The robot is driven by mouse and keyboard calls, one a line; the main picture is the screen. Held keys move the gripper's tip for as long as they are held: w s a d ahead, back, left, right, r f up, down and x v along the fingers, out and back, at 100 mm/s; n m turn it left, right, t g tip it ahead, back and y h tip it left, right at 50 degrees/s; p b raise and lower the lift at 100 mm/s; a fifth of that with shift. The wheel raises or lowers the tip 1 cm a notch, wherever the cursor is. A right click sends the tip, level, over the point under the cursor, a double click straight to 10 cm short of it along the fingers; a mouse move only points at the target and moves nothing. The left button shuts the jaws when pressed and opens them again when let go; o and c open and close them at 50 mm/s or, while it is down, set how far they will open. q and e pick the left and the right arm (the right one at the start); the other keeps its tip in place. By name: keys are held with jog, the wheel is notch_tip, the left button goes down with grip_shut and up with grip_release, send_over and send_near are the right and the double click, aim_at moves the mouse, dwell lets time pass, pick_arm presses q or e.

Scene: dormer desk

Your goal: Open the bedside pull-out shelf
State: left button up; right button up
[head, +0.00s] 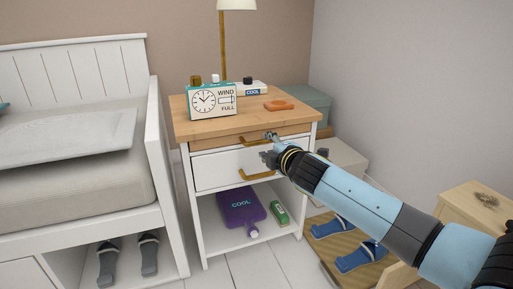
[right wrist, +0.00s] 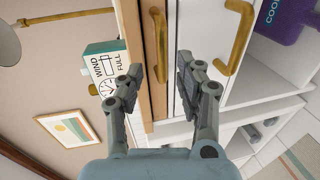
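The bedside table has a wooden top (head: 182,116) and a thin pull-out shelf (head: 212,143) just below it, whose front looks flush with the table. The shelf's brass handle (head: 252,142) also shows in the right wrist view (right wrist: 158,40). My right gripper (head: 267,146) is in front of the table near this handle, partly covering its right end. In the right wrist view my right gripper (right wrist: 161,72) is open, its fingers to either side of the handle's line. I cannot tell whether they touch it. My left gripper is not in view.
A white drawer (head: 215,170) with its own brass handle (head: 255,175) sits below the shelf. A clock box (head: 212,101) and an orange object (head: 279,104) stand on the top. A bed (head: 70,165) is at left; a wooden board with blue sandals (head: 361,256) lies at right.

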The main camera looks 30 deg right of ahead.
aim_at(262, 142)
jog(key=x, duration=0.3)
jog(key=b+x, duration=0.1)
jog(key=shift+w+d+f, duration=0.1)
jog(key=shift+w+f, duration=0.2)
jog(key=shift+f, duration=0.05)
jog(key=shift+w+d, duration=0.15)
jog(key=shift+w, duration=0.4)
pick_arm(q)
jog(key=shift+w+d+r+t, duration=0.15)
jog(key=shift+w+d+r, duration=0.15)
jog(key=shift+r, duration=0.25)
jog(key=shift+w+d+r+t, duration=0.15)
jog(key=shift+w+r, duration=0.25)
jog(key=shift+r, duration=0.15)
pick_arm(e)
grip_shut()
